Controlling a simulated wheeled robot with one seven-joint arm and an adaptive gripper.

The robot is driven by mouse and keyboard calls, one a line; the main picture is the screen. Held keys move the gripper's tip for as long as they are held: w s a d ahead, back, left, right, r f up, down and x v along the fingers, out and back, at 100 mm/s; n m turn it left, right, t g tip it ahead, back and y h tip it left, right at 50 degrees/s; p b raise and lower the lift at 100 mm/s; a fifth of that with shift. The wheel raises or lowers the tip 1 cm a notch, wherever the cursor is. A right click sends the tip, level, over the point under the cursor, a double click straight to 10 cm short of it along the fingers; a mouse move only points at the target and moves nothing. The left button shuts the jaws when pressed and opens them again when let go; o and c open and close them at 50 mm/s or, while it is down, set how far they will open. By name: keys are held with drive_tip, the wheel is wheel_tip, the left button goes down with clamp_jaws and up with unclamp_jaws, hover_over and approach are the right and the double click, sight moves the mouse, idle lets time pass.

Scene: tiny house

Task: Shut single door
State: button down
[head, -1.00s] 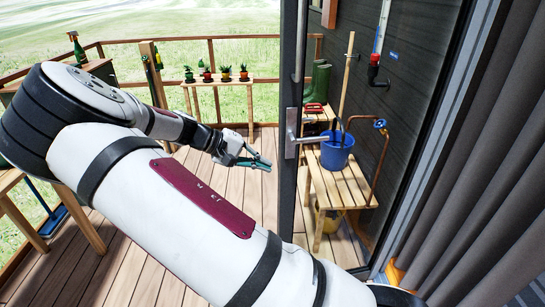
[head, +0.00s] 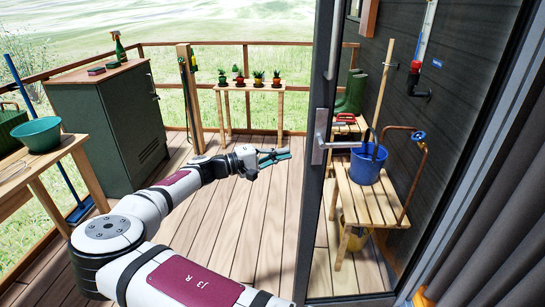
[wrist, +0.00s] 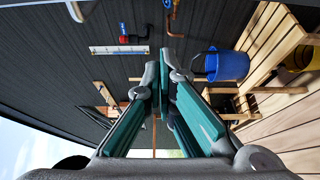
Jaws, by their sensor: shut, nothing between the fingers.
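The single door (head: 318,110) is a glass door with a dark frame, standing open and seen nearly edge-on in the head view. Its metal lever handle (head: 325,146) sits on the near edge of the frame. My gripper (head: 281,154) is shut and empty, to the left of the handle and apart from it in the picture. In the wrist view the green finger pads of my gripper (wrist: 157,75) close together with nothing between them. The door is not clearly visible in the wrist view.
A slatted wooden bench (head: 362,197) with a blue bucket (head: 368,164) stands by the dark wall, seen beyond the door. A green cabinet (head: 108,125) and a table with a green bowl (head: 38,135) stand left. Deck floor (head: 230,235) between is clear.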

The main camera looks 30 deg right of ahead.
drive_tip(key=shift+s+d, duration=0.75)
drive_tip(key=shift+s, duration=0.3)
drive_tip(key=shift+s+d, duration=0.7)
drive_tip(key=shift+s, duration=0.3)
drive_tip(key=shift+s+a, duration=0.1)
